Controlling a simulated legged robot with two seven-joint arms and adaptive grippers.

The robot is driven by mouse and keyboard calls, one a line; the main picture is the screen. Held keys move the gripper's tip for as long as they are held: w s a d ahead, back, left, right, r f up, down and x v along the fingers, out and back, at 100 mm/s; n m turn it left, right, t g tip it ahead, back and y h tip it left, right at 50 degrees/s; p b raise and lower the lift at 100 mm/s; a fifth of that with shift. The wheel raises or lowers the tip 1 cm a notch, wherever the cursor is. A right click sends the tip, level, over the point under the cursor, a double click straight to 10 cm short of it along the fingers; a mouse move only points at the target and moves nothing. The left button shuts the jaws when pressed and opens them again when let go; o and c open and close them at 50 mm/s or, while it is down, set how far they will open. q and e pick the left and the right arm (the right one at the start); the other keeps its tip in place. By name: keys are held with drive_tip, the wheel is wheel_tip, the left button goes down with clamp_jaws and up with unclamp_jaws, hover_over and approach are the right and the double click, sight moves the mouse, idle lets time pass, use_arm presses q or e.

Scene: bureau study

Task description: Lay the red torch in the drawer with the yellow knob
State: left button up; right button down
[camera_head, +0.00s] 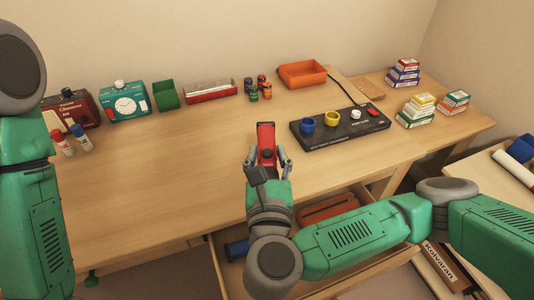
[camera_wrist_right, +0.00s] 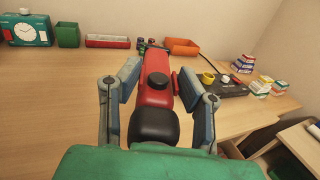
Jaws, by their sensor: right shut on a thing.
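The red torch (camera_head: 266,134) with black parts is held by my right gripper (camera_head: 267,157) above the front part of the desk. In the right wrist view the torch (camera_wrist_right: 155,93) lies between the two fingers (camera_wrist_right: 160,92), its black end toward me. An open drawer (camera_head: 212,258) shows below the desk's front edge, partly hidden by my right arm. A blue thing (camera_head: 237,249) and a brown-orange thing (camera_head: 328,208) lie in it. No yellow knob shows on the drawer, whose front is hidden. My left arm shows at the left edge; its gripper is out of view.
On the desk (camera_head: 170,180) stand a teal clock (camera_head: 125,103), a green box (camera_head: 166,95), an orange tray (camera_head: 302,75), a black panel (camera_head: 340,127) with coloured cups, and stacked small boxes (camera_head: 416,112). A green knob (camera_head: 91,279) shows low at left. The desk's left-middle is clear.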

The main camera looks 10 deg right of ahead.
drive_tip(key=s+d+f+y, duration=0.1)
drive_tip(key=d+f, duration=0.3)
drive_tip(key=d, duration=0.4)
drive_tip(key=s+d+f+n, duration=0.1)
drive_tip(key=s+d+f, duration=0.2)
drive_tip(key=d, duration=0.6)
drive_tip(key=shift+s+d+f+y, duration=0.2)
drive_tip(key=shift+s+f+y, duration=0.2)
drive_tip(key=shift+s, duration=0.1)
drive_tip(key=shift+d, duration=0.15)
